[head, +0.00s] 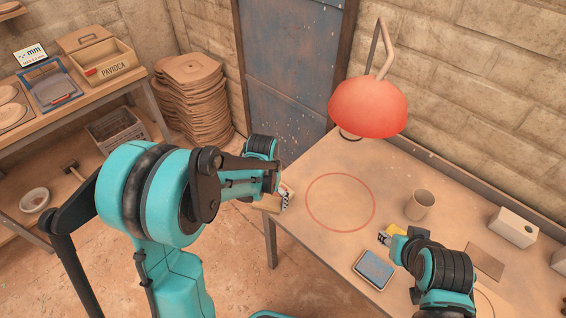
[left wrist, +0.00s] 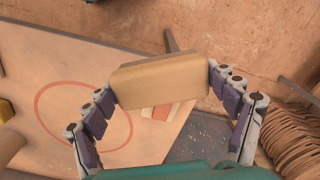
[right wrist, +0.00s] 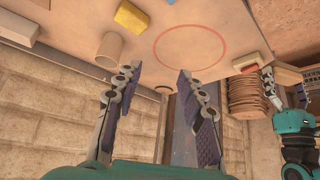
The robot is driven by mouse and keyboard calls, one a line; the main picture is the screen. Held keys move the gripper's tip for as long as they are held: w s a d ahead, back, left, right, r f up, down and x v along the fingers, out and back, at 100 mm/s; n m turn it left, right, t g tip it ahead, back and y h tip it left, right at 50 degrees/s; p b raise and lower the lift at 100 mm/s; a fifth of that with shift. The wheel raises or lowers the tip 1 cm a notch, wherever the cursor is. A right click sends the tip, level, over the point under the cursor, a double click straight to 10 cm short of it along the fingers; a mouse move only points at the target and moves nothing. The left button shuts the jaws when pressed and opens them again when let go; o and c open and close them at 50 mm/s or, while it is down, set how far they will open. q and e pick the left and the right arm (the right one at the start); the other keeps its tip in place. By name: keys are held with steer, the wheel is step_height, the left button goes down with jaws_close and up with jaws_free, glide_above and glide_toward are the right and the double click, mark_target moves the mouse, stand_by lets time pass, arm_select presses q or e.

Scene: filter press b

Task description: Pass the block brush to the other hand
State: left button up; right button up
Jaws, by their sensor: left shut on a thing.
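The block brush, a pale wooden block (left wrist: 160,80), is gripped at its two ends by my left gripper (left wrist: 162,84) in the left wrist view. In the head view the brush (head: 268,203) shows partly behind my left gripper (head: 284,196), by the table's left edge.
A yellow block (right wrist: 132,17) and a cup (head: 420,205) are on the table (head: 310,240) near my right gripper. A blue-topped tray (head: 375,269) lies at the front edge. A red lamp (head: 368,106) stands at the back. The circle-marked area is clear.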

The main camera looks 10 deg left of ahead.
steer(key=shift+o, duration=1.3)
steer(key=o, duration=0.3)
steer(key=shift+w+a, duration=0.1)
arm_select(q)
steer(key=w+d+r+m, duration=0.2)
steer(key=d+r+m, duration=0.2)
steer(key=d+r, duration=0.1)
steer(key=w+d+r+m, duration=0.2)
steer(key=d+r+m, duration=0.3)
steer(key=d+r, duration=0.1)
steer(key=shift+w+d+r, duration=0.15)
steer(key=shift+w+d, duration=0.1)
steer(key=shift+d, duration=0.65)
arm_select(e)
steer(key=w+a+f+m+t+y, duration=0.1)
steer(key=w+a+m+y, duration=0.3)
steer(key=w+a+m, duration=0.4)
steer(key=w+a+f+m+t+y, duration=0.1)
steer(key=w+a+m+y, duration=0.4)
steer(key=a+m, duration=1)
steer(key=w+f+m, duration=0.1)
steer(key=w+m, duration=0.1)
steer(key=m, duration=0.1)
steer(key=shift+w+f+m+y, duration=0.3)
steer(key=shift+w+f+m, duration=0.05)
steer(key=shift+w+m, duration=0.05)
